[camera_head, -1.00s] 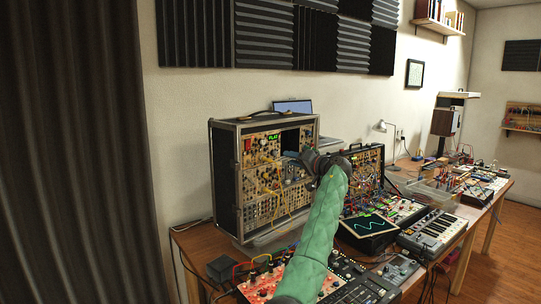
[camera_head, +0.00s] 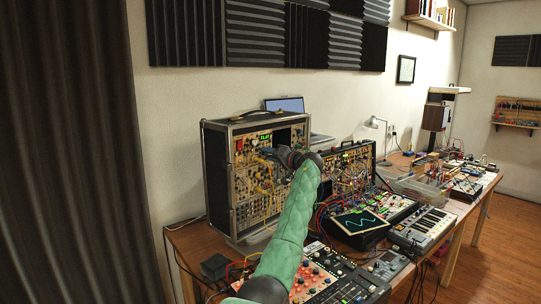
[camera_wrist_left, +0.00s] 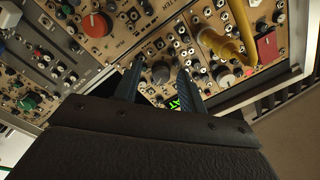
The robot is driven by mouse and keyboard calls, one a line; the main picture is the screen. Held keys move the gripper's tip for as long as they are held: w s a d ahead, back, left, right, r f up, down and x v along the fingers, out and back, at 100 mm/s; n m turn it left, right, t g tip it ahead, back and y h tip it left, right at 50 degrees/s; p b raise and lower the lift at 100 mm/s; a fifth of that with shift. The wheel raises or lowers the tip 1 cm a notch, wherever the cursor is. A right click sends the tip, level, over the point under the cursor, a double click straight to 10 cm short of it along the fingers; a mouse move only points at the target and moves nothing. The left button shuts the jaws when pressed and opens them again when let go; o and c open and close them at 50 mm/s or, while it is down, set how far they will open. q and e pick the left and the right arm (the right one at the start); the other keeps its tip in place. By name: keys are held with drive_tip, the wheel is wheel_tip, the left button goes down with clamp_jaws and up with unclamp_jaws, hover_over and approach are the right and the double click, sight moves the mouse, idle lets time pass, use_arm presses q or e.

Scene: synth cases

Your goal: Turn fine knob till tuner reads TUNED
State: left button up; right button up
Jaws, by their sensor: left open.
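The tall synth case (camera_head: 207,180) stands on the desk with its panel of modules facing right. A small green tuner display (camera_head: 265,137) near its top appears to read FLAT. In the left wrist view the display (camera_wrist_left: 177,103) is partly hidden by my gripper, leaving "AT" visible. My left gripper (camera_wrist_left: 160,67) is open at the panel. A dark round knob (camera_wrist_left: 160,73) shows between its two fingers, with gaps on both sides; its label is unreadable. In the head view my left gripper (camera_head: 267,156) covers part of the panel. My right gripper is out of view.
A yellow cable plug (camera_wrist_left: 222,45) and a red square part (camera_wrist_left: 268,46) sit right of the fingers. A large red knob (camera_wrist_left: 95,25) lies upper left.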

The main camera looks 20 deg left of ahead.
use_arm(q)
drive_tip(key=shift+c, duration=0.2)
clamp_jaws()
drive_tip(key=shift+m, duration=0.3)
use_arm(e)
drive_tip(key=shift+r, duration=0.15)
use_arm(q)
drive_tip(key=shift+s+m+t+p, duration=0.15)
drive_tip(key=shift+m+p, duration=0.4)
drive_tip(key=shift+m, duration=2.45)
drive_tip(key=shift+w+m+t+p, duration=0.1)
drive_tip(key=shift+m+t+p, duration=0.3)
drive_tip(key=shift+m, duration=2.6)
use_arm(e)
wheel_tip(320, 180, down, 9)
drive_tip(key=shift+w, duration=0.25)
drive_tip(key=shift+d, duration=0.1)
